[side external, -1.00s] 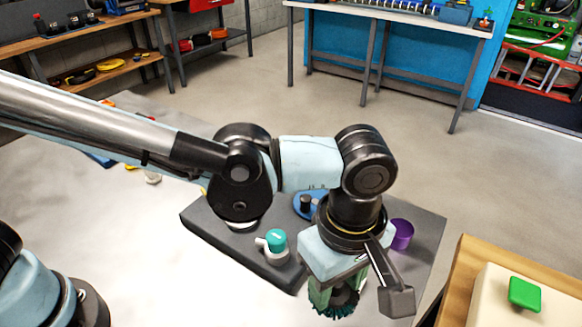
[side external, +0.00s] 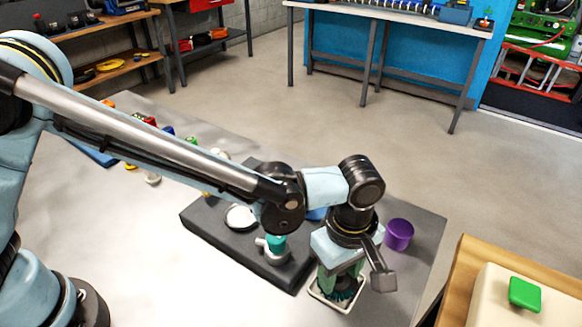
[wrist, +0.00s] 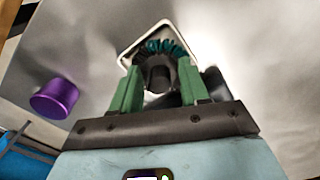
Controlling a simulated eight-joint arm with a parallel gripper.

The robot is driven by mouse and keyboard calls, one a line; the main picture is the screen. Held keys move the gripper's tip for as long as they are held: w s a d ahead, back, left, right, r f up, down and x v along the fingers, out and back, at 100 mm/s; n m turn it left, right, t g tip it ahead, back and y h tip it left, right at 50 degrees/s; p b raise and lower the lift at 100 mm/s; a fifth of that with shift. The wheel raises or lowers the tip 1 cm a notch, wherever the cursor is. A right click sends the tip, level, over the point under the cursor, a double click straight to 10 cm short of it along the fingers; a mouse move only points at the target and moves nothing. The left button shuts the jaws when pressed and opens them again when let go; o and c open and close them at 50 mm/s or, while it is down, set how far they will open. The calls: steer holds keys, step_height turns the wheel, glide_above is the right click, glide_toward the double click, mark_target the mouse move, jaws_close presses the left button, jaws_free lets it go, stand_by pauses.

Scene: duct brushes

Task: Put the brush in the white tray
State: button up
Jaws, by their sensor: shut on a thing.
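The brush has teal bristles (side external: 345,294) and a dark round body (wrist: 160,76). My gripper (side external: 341,274) is shut on it, with a green finger on each side, also seen in the wrist view (wrist: 159,84). The bristles point down. The white tray (side external: 329,303) is small, with a pale raised rim, and lies directly under my gripper. In the wrist view, the bristles show inside the tray's rim (wrist: 139,41). I cannot tell whether they touch the tray floor. My gripper and the brush hide part of the tray.
A purple cup (side external: 399,234) stands to the right of my gripper, apart from it. A dark grey block (side external: 205,224) holds a white dish (side external: 240,217) and a teal-topped fitting (side external: 275,246) close on the left. A green knob (side external: 525,293) is at far right.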

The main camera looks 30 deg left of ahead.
steer(key=shift+f, duration=0.1)
steer(key=o, duration=1.2)
steer(key=shift+c, duration=0.2)
step_height(320, 180, up, 11)
steer(key=w+a+r+m+t, duration=0.1)
steer(key=w+a+r+m, duration=0.1)
steer(key=a+r, duration=0.35)
steer(key=s+a+f+m+t, duration=0.2)
steer(key=a+m, duration=0.3)
steer(key=a, duration=0.8)
steer(key=s+a+f+m+t, duration=0.2)
steer(key=s+a+m+t, duration=0.2)
steer(key=a, duration=0.9)
steer(key=shift+m, duration=0.8)
